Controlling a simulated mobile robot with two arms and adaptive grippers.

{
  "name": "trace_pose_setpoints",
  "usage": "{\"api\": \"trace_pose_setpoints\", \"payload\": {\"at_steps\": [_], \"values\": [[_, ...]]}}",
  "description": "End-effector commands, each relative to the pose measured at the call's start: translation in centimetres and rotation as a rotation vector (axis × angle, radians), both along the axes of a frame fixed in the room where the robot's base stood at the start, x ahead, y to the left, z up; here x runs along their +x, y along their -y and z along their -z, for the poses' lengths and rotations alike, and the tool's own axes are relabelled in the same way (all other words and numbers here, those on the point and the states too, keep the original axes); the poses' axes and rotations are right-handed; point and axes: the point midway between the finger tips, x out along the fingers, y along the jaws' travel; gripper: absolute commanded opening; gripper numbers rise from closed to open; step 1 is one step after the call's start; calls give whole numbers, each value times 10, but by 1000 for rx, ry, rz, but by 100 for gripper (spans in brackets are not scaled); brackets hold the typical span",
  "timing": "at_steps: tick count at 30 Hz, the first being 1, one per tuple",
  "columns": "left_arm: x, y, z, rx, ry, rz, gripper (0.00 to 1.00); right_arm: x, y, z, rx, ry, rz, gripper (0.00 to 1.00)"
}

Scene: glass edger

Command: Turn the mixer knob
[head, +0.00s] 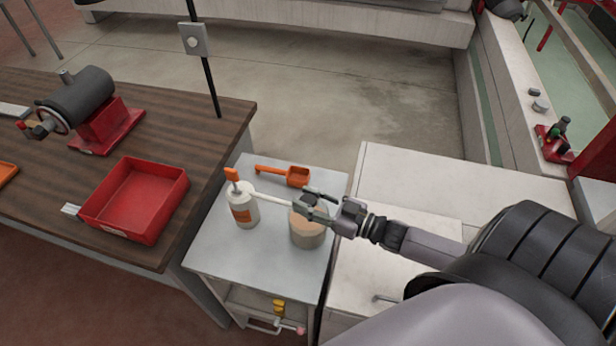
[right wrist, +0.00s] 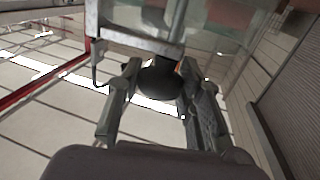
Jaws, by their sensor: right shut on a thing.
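My right gripper (head: 312,205) reaches in from the right over the small grey cart, just above a round pot (head: 308,236) with a tan top. In the right wrist view, my right gripper's fingers (right wrist: 157,92) stand on both sides of a dark rounded knob (right wrist: 158,82) and are shut on it. The knob cannot be made out clearly in the head view, where the gripper covers that spot. A thin pale bar (head: 278,201) runs from beside the white bottle to the gripper. My left gripper is not in view.
The white bottle (head: 242,208) with an orange top stands left of the pot. The wooden bench (head: 205,120) at left holds a red tray (head: 132,200) and a red-based machine (head: 100,128).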

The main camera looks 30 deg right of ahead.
Motion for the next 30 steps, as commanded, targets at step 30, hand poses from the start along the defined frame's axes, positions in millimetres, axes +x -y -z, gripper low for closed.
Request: {"api": "trace_pose_setpoints", "payload": {"at_steps": [30], "values": [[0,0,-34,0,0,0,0,1,0,-1,0,5,573,5]]}}
